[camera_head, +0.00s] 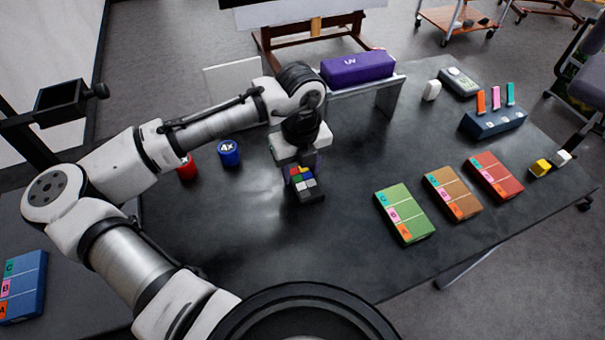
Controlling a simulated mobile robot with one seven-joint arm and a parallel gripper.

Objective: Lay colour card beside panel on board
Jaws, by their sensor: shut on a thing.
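A small colour card (305,184) with red, green, blue, yellow and pale patches is at my gripper (301,168), near the middle of the dark table. My gripper points down and is shut on the card; the fingertips are partly hidden. A dark block-like edge shows under the card's lower side, and I cannot tell whether the card touches the table. I cannot pick out for sure which thing is the panel or the board. A pale upright sheet (232,82) stands behind my arm, partly covered by it.
Green (405,213), brown (453,193) and red (495,176) boxes lie at the right. A purple UV case (358,68) sits on a grey stand (386,98) behind. Blue (229,153) and red (187,170) cylinders stand left. The table (300,245) is clear in front.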

